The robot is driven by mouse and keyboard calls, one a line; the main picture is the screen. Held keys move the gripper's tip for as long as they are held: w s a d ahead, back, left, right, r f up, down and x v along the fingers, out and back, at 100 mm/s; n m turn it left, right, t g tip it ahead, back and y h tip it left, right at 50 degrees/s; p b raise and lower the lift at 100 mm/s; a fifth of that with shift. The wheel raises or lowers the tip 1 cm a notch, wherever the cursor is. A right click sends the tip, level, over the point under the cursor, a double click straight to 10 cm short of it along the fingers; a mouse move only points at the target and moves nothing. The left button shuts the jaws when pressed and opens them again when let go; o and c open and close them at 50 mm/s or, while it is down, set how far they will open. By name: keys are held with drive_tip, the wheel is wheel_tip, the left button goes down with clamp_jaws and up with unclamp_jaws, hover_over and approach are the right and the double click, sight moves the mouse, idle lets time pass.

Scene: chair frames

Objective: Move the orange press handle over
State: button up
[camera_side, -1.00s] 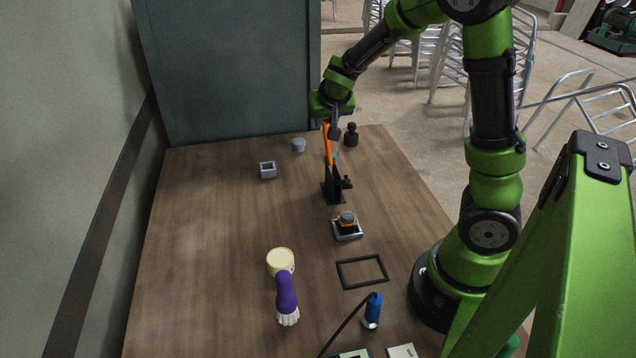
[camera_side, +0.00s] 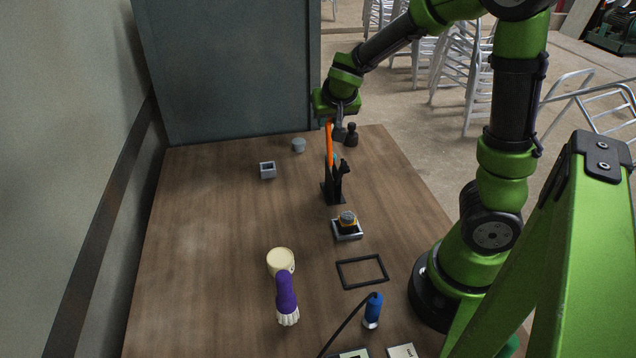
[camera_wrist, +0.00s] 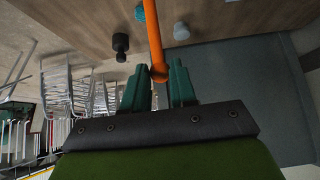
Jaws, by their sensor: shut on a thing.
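The orange press handle (camera_side: 330,144) stands nearly upright on its black press (camera_side: 333,190), toward the back right of the wooden table. My gripper (camera_side: 334,127) is at the handle's top end, shut on it. In the wrist view, the orange handle (camera_wrist: 154,38) runs down from the top edge, and its rounded end lies at my two dark green fingers (camera_wrist: 158,84). The exact contact is hard to see. A black arm on the press points up and to the right.
A black weight-like piece (camera_side: 351,134) stands close right of my gripper. A grey round piece (camera_side: 298,145) and a small grey box (camera_side: 267,170) are to the left. The left tabletop is clear.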

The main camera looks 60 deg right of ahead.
drive_tip(key=shift+s+a+r, duration=0.25)
drive_tip(key=shift+s+a, duration=0.55)
drive_tip(key=shift+a, duration=0.05)
drive_tip(key=shift+s+a, duration=0.5)
drive_tip(key=shift+a, duration=0.05)
drive_tip(key=o, duration=0.9)
drive_tip(key=shift+r, duration=0.1)
